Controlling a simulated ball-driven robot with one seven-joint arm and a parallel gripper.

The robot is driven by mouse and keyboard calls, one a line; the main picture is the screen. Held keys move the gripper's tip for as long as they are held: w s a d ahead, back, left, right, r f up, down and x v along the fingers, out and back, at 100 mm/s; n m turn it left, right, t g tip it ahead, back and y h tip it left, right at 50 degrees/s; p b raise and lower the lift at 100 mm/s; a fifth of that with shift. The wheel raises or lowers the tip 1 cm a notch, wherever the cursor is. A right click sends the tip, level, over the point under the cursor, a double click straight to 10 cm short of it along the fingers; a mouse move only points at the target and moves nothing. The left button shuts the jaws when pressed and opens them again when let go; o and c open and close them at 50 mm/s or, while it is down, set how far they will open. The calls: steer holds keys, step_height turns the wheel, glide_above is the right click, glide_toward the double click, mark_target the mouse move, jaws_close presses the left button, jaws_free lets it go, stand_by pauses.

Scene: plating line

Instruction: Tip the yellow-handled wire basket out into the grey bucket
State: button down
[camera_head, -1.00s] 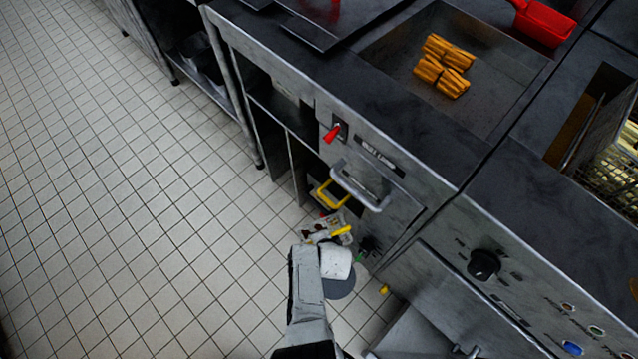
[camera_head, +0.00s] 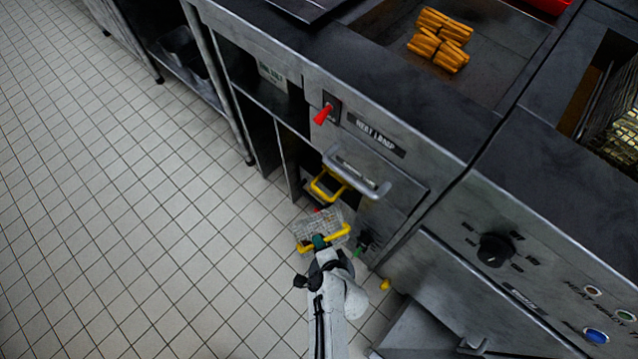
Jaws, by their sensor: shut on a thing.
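The wire basket (camera_head: 318,224) hangs low in front of the counter, over the tiled floor. It is a small pale mesh box with a yellow handle bar (camera_head: 336,236) along its near side. My gripper (camera_head: 319,242) is shut on the handle bar, at the end of my white and grey arm reaching up from the bottom. The basket looks roughly upright, but its tilt and contents are too small to tell. I cannot make out a grey bucket for certain. The floor under the basket is partly hidden by it and my arm.
A counter front with a grey drawer handle (camera_head: 356,175), a yellow loop (camera_head: 328,186) and a red switch (camera_head: 322,112) stands close beyond the basket. Golden fried sticks (camera_head: 440,40) lie in the counter's tray. A fryer well (camera_head: 596,85) is at right. The tiled floor (camera_head: 130,220) at left is clear.

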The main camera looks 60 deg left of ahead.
steer(key=shift+d+f+y+b, duration=0.7)
steer(key=shift+y+b, duration=0.3)
steer(key=shift+b, duration=2.35)
steer(key=shift+s+d+f+b, duration=0.1)
steer(key=shift+d+b, duration=0.1)
steer(key=shift+b, duration=0.5)
steer(key=y+b, duration=0.1)
steer(key=b, duration=0.3)
steer(key=d+f+y+b, duration=0.1)
steer(key=b, duration=0.4)
steer(key=shift+s+d+t+y, duration=0.1)
steer(key=shift+d+t+y, duration=0.2)
steer(key=shift+t, duration=0.1)
steer(key=d+f+y+b, duration=0.1)
steer(key=y+b, duration=0.1)
steer(key=b, duration=0.7)
steer(key=shift+s+d+f, duration=0.1)
steer(key=shift+d+f, duration=0.05)
steer(key=d+f+m+t+y+b, duration=0.1)
steer(key=d+f+t+y+b, duration=0.1)
steer(key=y, duration=0.5)
steer(key=shift+s+d+f+b, duration=0.3)
steer(key=shift+d+f+b, duration=0.55)
steer(key=shift+f, duration=0.5)
steer(key=shift+d, duration=0.15)
